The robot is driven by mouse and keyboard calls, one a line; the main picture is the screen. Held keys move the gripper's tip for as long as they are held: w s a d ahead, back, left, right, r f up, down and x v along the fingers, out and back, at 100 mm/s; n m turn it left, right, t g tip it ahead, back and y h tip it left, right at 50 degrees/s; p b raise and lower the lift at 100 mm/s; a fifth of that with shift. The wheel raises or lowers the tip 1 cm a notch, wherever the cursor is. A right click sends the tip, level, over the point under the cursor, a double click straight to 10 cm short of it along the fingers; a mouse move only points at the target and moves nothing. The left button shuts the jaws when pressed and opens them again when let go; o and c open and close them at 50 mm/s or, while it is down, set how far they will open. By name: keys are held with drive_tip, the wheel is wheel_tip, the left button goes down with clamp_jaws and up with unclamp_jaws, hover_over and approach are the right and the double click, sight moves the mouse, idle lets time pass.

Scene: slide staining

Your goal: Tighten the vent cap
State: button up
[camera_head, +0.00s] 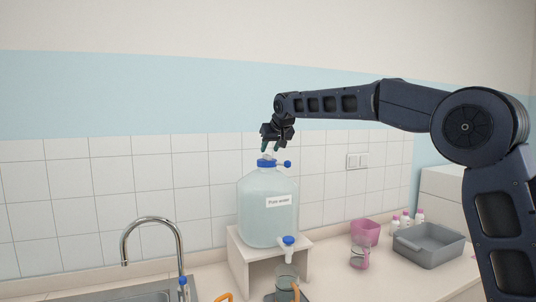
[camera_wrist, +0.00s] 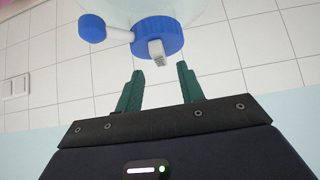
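A large translucent bottle (camera_head: 266,212) labelled "Pure water" stands on a white stand. On its neck is a blue ribbed cap (camera_head: 266,163), with a small blue knob (camera_head: 287,164) on a side arm. The wrist view shows the cap (camera_wrist: 172,38), a small white piece (camera_wrist: 157,53) rising from it, and the knob (camera_wrist: 92,28) on a white stem. I cannot tell which part is the vent cap. My gripper (camera_head: 269,149) points down just above the bottle's top. In the wrist view its green fingers (camera_wrist: 157,76) are apart, empty, short of the white piece.
The white stand (camera_head: 239,258) carries the bottle; a blue-topped tap (camera_head: 288,241) is low on its front. A glass beaker (camera_head: 286,280) is below. A faucet (camera_head: 151,221) and sink are left. A pink container (camera_head: 365,232), several small bottles and a grey tray (camera_head: 440,246) are right.

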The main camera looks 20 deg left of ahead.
sight(268, 155)
drive_tip(key=shift+x, duration=1.95)
clamp_jaws()
